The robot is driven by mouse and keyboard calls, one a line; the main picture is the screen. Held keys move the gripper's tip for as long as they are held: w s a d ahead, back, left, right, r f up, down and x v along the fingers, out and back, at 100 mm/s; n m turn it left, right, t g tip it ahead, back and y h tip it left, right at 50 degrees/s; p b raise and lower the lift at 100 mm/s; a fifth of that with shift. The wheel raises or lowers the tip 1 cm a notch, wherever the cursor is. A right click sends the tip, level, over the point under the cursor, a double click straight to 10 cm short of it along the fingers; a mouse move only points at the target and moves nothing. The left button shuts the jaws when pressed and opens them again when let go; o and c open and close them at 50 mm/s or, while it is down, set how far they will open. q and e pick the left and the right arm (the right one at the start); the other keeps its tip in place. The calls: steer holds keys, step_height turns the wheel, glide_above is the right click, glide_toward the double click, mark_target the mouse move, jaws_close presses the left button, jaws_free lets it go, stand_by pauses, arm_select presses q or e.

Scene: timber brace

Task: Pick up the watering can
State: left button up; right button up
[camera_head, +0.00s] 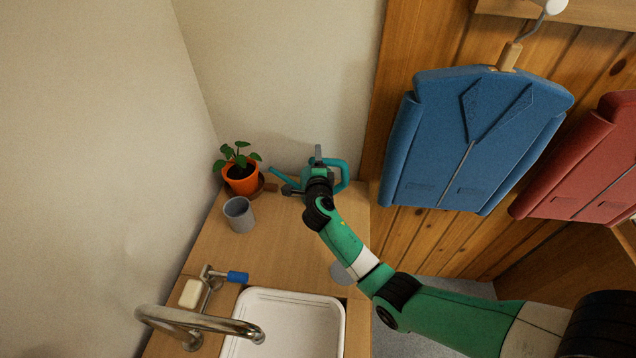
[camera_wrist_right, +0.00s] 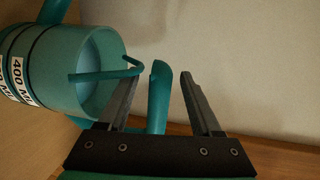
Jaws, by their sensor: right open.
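The teal watering can (camera_head: 343,174) stands at the back of the wooden counter, partly hidden behind my right gripper. Its spout points left and its loop handle sticks out to the right. In the right wrist view the can's body (camera_wrist_right: 45,65) lies at the left, showing a label reading "400 ML" and a thin bar by its open rim. My right gripper (camera_wrist_right: 160,74) is open. A curved teal part of the can, looking like its handle, shows between the two fingers; I cannot tell whether they touch it. My left gripper is not in view.
An orange pot (camera_head: 240,180) with a plant and a grey cup (camera_head: 239,215) stand left of the can. A white sink (camera_head: 290,325) with a metal faucet (camera_head: 200,320) is in front. Walls close off the back and left. Blue (camera_head: 470,140) and red jackets hang at the right.

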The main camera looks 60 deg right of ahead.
steer(key=x, duration=0.2)
steer(key=shift+w+d, duration=0.2)
steer(key=shift+d, duration=0.1)
jaws_close()
stand_by(1.2)
